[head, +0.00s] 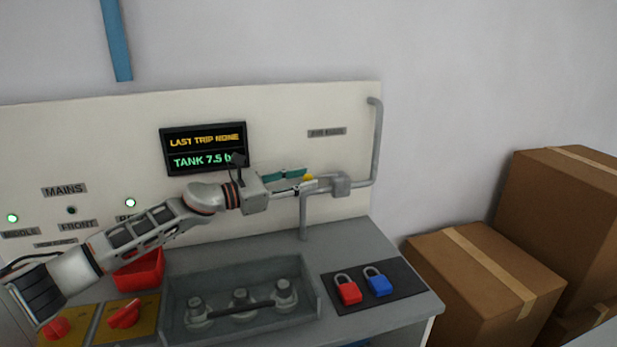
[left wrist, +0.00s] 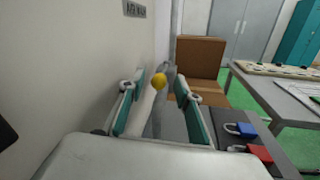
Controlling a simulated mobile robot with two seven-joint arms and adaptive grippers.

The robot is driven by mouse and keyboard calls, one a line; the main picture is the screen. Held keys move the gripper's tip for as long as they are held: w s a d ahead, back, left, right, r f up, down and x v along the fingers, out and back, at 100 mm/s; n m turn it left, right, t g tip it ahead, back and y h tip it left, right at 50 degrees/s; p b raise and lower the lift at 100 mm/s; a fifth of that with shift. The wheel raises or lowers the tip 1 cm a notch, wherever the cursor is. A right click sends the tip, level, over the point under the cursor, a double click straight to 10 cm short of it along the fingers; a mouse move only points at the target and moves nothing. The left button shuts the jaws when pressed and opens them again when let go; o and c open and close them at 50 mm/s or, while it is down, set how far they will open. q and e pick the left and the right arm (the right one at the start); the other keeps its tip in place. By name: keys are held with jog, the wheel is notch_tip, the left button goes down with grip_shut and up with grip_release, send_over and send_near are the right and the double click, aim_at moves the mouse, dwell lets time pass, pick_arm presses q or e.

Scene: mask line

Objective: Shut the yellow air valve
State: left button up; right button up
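The yellow end of the air valve (head: 308,177) shows just past my left gripper's fingertips, beside the grey pipe. In the left wrist view it is a round yellow knob (left wrist: 159,81) between the two fingers, toward their far ends. My left gripper (head: 300,181) reaches in from the left along the pipe. Its teal-padded fingers (left wrist: 164,92) are apart, with the knob and pipe in the gap. I cannot tell whether either finger touches the valve. The rest of the valve handle is mostly hidden by the gripper. My right gripper is not in view.
The grey pipe (head: 375,145) bends down the cream panel (head: 290,120). Below are a clear-walled tray (head: 175,310), a red padlock (head: 349,292) and a blue padlock (head: 379,285) on a dark mat. Cardboard boxes (head: 475,280) stand right of the bench.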

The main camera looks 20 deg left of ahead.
aim_at(321, 177)
pick_arm(q)
jog(key=shift+x, duration=1.05)
jog(key=shift+w, duration=0.1)
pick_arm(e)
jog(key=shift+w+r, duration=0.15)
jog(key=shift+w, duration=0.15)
pick_arm(q)
grip_shut()
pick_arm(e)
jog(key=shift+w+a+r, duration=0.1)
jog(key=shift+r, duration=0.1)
